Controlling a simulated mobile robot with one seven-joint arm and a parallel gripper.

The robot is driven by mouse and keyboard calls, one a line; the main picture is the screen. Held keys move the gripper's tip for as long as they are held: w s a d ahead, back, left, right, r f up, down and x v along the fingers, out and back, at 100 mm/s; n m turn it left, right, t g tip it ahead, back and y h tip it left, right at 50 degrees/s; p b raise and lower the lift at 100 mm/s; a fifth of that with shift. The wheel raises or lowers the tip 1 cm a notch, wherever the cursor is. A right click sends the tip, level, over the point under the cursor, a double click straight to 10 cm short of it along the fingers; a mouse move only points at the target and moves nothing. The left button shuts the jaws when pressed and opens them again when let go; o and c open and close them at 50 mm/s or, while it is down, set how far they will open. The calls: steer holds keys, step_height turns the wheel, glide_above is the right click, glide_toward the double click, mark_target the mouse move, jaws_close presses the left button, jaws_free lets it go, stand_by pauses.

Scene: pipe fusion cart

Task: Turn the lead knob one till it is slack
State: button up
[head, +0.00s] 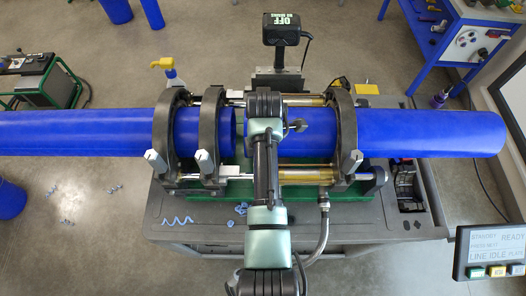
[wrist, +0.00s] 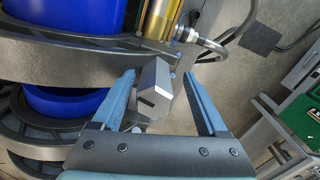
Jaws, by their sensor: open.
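In the wrist view a silver block-shaped knob (wrist: 153,88) with a dark slot stands between the two fingers of my gripper (wrist: 158,77). The gripper is open, with a finger on either side and visible space to the right finger; I cannot tell whether the left finger touches it. In the head view similar silver knobs show on the front of the clamps: far left (head: 155,159), second (head: 204,160) and right (head: 352,160). My arm covers the middle of the machine and hides my fingers there. I cannot tell which one is lead knob one.
Dark clamp rings (head: 343,125) hold a left blue pipe (head: 80,132) and a right blue pipe (head: 430,133). Gold cylinders (head: 305,175) and a hose (head: 323,215) lie close by. A spray bottle (head: 170,75) and a control panel (head: 492,250) stand around the cart.

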steer(key=shift+w+a+r, duration=0.1)
steer(key=shift+w+r, duration=0.2)
steer(key=shift+w, duration=0.05)
steer(key=shift+w+r, duration=0.1)
steer(key=shift+r, duration=0.2)
step_height(320, 180, up, 4)
steer(key=shift+r, duration=0.45)
steer(key=shift+c, duration=0.2)
